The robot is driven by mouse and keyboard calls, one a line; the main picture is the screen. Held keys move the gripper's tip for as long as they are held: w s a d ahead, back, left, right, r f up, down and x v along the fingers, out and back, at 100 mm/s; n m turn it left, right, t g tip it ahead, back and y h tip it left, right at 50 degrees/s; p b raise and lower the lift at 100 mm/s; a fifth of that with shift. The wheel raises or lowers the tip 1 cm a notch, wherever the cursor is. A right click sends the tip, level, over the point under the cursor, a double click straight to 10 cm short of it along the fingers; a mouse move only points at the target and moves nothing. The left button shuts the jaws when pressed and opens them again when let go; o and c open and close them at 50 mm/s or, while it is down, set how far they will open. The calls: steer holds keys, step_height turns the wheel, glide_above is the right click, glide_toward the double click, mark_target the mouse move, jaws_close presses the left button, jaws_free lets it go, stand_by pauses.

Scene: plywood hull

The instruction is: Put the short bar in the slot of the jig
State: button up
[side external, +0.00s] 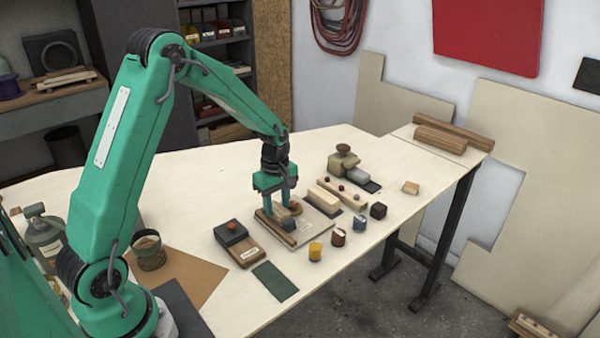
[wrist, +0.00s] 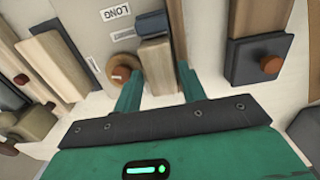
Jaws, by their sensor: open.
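The jig (side external: 318,236) is a pale grey board on the table, with a brown wooden rail (side external: 275,228) along one side. In the wrist view the jig board (wrist: 92,22) carries a LONG label and a second label I cannot read. A short tan bar (wrist: 158,66) lies on the board beside the rail, in line with a dark block (wrist: 151,24). My gripper (wrist: 158,78) is open, with one finger on each side of the short bar. It also shows over the jig in the side view (side external: 284,207). The fingers partly hide the bar there; contact is unclear.
A round wooden knob (wrist: 122,68) sits close by the left finger.

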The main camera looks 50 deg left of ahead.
mark_target(277, 208)
step_height(277, 208, up, 11)
stand_by(0.5)
stand_by(0.5)
steer(key=s+d+r+m+t, duration=0.3)
steer(key=s+d+r+m, duration=0.3)
steer(key=s+r+m, duration=0.3)
steer(key=s+d+r+m+t, duration=0.1)
steer(key=s+d+m, duration=0.3)
steer(key=s+m, duration=0.5)
steer(key=s+t, duration=0.1)
steer(key=s, duration=0.2)
steer(key=shift+s+d+t, duration=0.15)
steer(key=shift+d+t, duration=0.15)
steer(key=shift+d, duration=0.05)
steer(key=shift+r, duration=0.1)
